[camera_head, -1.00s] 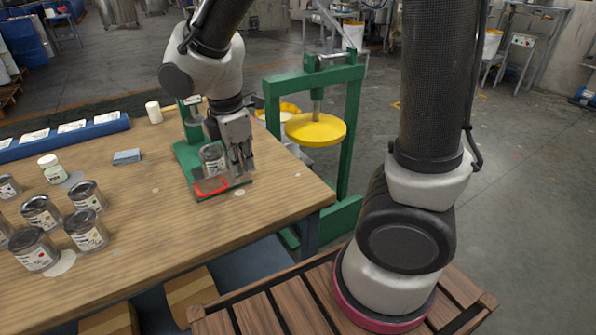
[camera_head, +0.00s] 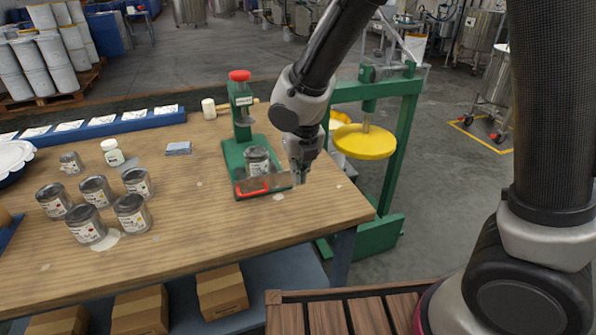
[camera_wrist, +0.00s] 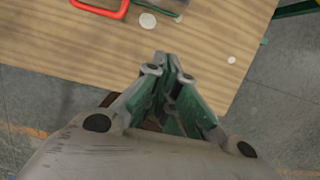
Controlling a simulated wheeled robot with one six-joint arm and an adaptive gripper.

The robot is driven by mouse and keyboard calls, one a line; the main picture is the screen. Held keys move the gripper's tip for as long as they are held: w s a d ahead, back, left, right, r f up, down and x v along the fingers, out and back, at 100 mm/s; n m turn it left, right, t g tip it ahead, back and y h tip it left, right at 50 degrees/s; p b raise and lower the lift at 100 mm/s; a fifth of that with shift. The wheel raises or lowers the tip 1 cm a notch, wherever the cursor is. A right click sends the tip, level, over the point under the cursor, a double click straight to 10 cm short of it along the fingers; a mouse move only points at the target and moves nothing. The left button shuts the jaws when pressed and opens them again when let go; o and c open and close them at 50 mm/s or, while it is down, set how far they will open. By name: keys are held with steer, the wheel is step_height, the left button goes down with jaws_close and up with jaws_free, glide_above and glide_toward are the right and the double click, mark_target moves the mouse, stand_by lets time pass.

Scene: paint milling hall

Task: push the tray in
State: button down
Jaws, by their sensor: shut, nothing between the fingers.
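The tray (camera_head: 281,182) sticks out at the front of the green press (camera_head: 242,112) on the wooden table. It has a red handle (camera_head: 252,190) on its front side, and a can (camera_head: 257,160) stands on it. The handle also shows at the top edge of the wrist view (camera_wrist: 98,7), where the rest of the tray is mostly cut off. My gripper (camera_head: 299,180) is shut and empty, pointing down just right of the tray's front end. In the wrist view its closed fingertips (camera_wrist: 167,62) are over bare tabletop, apart from the handle.
Several cans (camera_head: 94,192) stand on the left of the table, with a white jar (camera_head: 112,152) behind them. A blue rack (camera_head: 100,130) lies along the back. A green frame press with a yellow plate (camera_head: 364,142) stands past the right edge. The front tabletop is clear.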

steer(key=x, duration=0.8)
steer(key=shift+w+a+r, duration=0.1)
steer(key=shift+w+a, duration=0.2)
steer(key=shift+w, duration=0.65)
steer(key=shift+w+a, duration=0.25)
steer(key=shift+w, duration=0.7)
